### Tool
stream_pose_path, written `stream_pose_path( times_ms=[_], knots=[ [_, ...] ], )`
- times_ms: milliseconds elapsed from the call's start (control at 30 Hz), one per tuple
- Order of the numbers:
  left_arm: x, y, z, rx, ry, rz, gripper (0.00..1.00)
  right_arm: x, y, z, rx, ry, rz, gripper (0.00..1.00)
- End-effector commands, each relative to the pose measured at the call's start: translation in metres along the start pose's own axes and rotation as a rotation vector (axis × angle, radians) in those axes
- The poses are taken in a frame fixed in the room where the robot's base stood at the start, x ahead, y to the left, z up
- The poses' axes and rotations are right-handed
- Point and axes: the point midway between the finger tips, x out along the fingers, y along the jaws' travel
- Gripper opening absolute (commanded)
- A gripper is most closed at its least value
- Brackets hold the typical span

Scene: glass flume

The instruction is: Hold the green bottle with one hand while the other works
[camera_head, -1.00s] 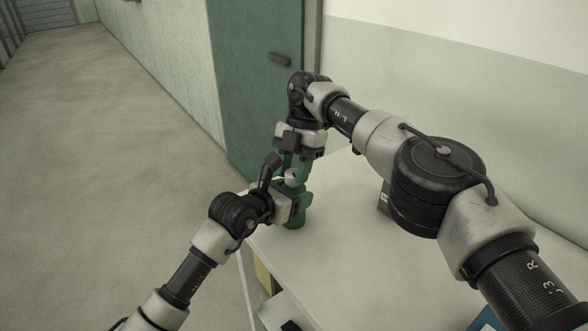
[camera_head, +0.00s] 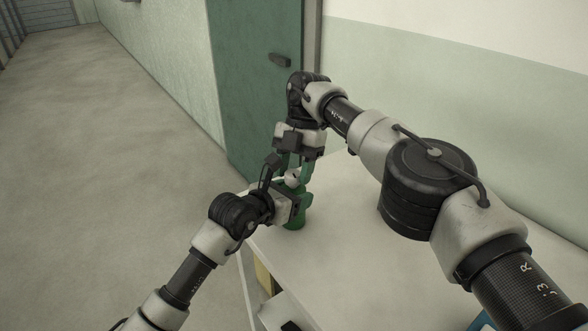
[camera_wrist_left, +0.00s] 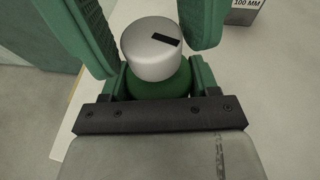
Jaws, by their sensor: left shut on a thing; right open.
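The green bottle (camera_head: 294,221) stands upright near the table's left edge. It has a pale round cap (camera_head: 292,178) with a black mark on top, which shows clearly in the left wrist view (camera_wrist_left: 150,52). My left gripper (camera_head: 297,203) is shut around the bottle below the cap; its green fingers flank the bottle in the wrist view (camera_wrist_left: 163,86). My right gripper (camera_head: 294,173) comes down from above and is open. Its green fingers are on either side of the cap, with visible gaps to it in the wrist view.
The white table (camera_head: 345,260) is mostly bare. A grey block marked 100 MM (camera_wrist_left: 245,10) shows in the wrist view. A blue thing (camera_head: 482,321) is partly hidden at the lower right. A green door (camera_head: 250,80) and a pale wall (camera_head: 450,90) stand behind.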

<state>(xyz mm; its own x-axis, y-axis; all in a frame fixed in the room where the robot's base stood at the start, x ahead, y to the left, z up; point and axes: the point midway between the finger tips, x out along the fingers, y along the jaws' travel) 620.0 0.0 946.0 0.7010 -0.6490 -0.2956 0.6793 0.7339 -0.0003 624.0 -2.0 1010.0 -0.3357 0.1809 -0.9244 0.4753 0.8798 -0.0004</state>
Motion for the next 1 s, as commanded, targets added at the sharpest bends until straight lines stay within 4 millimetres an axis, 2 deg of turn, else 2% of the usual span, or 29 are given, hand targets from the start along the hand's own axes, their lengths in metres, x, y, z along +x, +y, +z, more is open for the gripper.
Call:
stream_pose_path(
  times_ms=[133, 267, 400, 600, 833, 1000],
  knots=[
    [0.0, 0.0, -0.001, -0.001, 0.003, 0.0, 0.32, -0.011, 0.0, -0.003, 0.045, -0.03, -0.003, 0.48],
    [0.0, 0.0, -0.001, -0.001, 0.003, 0.0, 0.32, -0.037, -0.002, -0.006, 0.181, -0.101, 0.012, 0.48],
    [0.0, 0.0, -0.001, -0.001, 0.002, 0.001, 0.32, -0.06, -0.011, -0.003, 0.397, -0.123, 0.112, 0.48],
    [0.0, 0.0, -0.001, -0.001, 0.002, 0.001, 0.32, -0.088, -0.025, -0.009, 0.693, -0.085, 0.269, 0.48],
    [0.0, 0.0, -0.001, -0.001, 0.002, 0.001, 0.32, -0.106, -0.039, -0.02, 0.908, -0.019, 0.376, 0.48],
    [0.0, 0.0, -0.001, -0.001, 0.002, 0.001, 0.32, -0.105, -0.04, -0.023, 0.961, 0.002, 0.398, 0.48]
  ],
)
